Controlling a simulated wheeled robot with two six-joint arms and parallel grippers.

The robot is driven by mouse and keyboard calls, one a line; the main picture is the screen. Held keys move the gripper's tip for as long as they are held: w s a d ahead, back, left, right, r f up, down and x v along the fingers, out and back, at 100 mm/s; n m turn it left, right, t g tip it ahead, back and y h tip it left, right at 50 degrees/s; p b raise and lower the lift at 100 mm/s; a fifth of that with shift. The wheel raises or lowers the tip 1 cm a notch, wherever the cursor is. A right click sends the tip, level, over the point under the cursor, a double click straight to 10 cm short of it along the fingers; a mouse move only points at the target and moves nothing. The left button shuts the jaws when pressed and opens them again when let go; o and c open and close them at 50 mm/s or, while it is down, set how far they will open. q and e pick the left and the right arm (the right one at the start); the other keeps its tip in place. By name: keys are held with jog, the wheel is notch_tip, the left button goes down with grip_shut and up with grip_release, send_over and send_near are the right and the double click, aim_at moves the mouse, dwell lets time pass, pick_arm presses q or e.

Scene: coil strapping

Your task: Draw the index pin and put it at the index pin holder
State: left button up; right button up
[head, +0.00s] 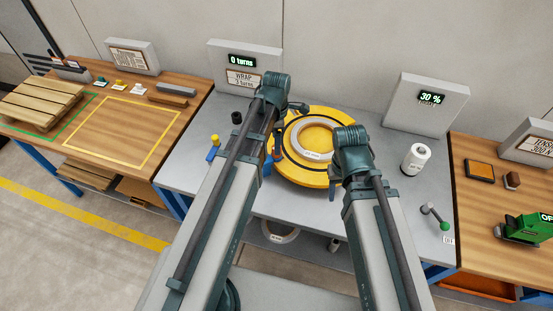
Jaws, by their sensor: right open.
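A yellow round turntable (325,178) stands on the grey bench with a pale coil ring (309,154) on it. A small blue part (266,169) shows at its left edge, partly behind my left arm. A small blue piece with a yellow top (213,149) stands on the bench left of my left arm. I cannot tell for certain which of these is the index pin or its holder. My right gripper (333,188) is open over the front of the turntable, with no object seen in it. My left gripper (277,145) is dark and partly hidden near the turntable's left side.
A black cylinder (237,117) stands at the bench's back left. A white roll (415,158) and a green-knobbed lever (436,215) stand at the right. Display panels (427,105) line the back. Wooden tables (120,128) flank the bench; a green tool (526,228) lies right.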

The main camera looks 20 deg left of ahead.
pick_arm(q)
notch_tip(320, 180, down, 5)
jog(key=b, duration=0.4)
jog(key=shift+r, duration=0.2)
jog(key=shift+r, duration=0.1)
grip_shut()
